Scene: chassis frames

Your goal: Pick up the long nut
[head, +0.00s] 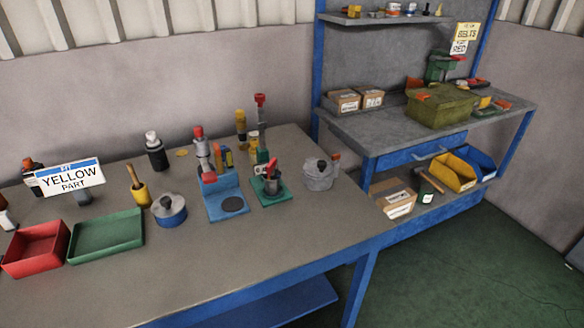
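I cannot make out a long nut for certain; the small parts are too small to tell apart. Small objects stand on the near workbench (270,252) and on the upper shelf (380,18) of the far bench. A red tray (38,268) and a green tray (105,240) lie at the left of the near bench and look empty. A sign reading "YELLOW PART" (70,178) stands behind them. Neither of my grippers is in view.
A blue stand (226,203) and a green stand (270,198) sit mid-bench, near a blue round container (169,211) and a grey pot (318,178). The bench front is clear. The far bench (370,132) holds cardboard boxes (345,101) and a green bin (440,108). Green floor (450,270) is open at right.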

